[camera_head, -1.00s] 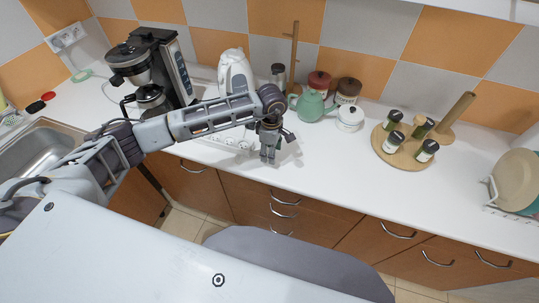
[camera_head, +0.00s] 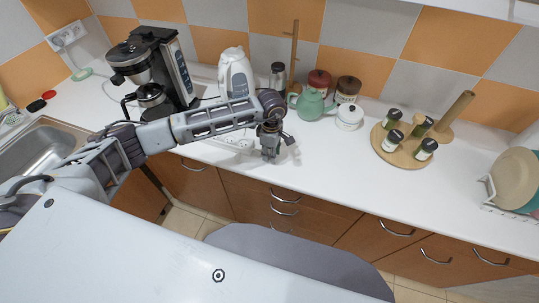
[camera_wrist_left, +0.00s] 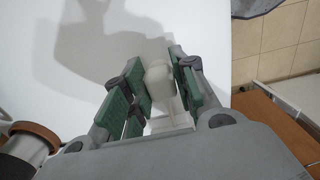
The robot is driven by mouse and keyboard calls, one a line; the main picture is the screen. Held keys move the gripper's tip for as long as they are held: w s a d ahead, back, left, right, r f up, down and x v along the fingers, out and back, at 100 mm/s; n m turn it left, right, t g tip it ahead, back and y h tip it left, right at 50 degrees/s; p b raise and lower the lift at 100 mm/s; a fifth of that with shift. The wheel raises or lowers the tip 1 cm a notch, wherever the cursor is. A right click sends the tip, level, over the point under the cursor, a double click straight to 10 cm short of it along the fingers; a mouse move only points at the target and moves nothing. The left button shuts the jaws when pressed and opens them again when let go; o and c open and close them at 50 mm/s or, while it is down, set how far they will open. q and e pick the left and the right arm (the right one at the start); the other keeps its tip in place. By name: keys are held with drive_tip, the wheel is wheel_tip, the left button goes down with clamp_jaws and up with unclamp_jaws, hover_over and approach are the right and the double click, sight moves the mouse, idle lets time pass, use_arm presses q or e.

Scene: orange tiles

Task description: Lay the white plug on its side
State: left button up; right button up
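My left gripper (camera_head: 270,154) is over the counter near its front edge, pointing down. In the left wrist view its green-padded fingers (camera_wrist_left: 160,90) stand apart, one on each side of the white plug (camera_wrist_left: 158,76). The plug nearly fills the gap; whether both pads touch it I cannot tell. Its lower part is partly covered by the fingers. In the head view the gripper hides the plug. My right gripper is in neither view.
A white power strip (camera_head: 234,143) lies left of the gripper. Behind stand a white kettle (camera_head: 237,74), a coffee maker (camera_head: 150,65), a green teapot (camera_head: 309,104) and a white sugar pot (camera_head: 349,117). A round spice rack (camera_head: 402,150) is further right. The counter between is clear.

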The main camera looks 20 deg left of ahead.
use_arm(q)
drive_tip(key=shift+s+f, duration=0.1)
drive_tip(key=shift+f, duration=0.1)
drive_tip(key=c, duration=0.3)
drive_tip(key=shift+r, duration=0.15)
drive_tip(key=shift+r, duration=0.6)
drive_tip(key=shift+r+b, duration=1.15)
drive_tip(key=shift+r, duration=3.2)
drive_tip(key=shift+d+f, duration=0.1)
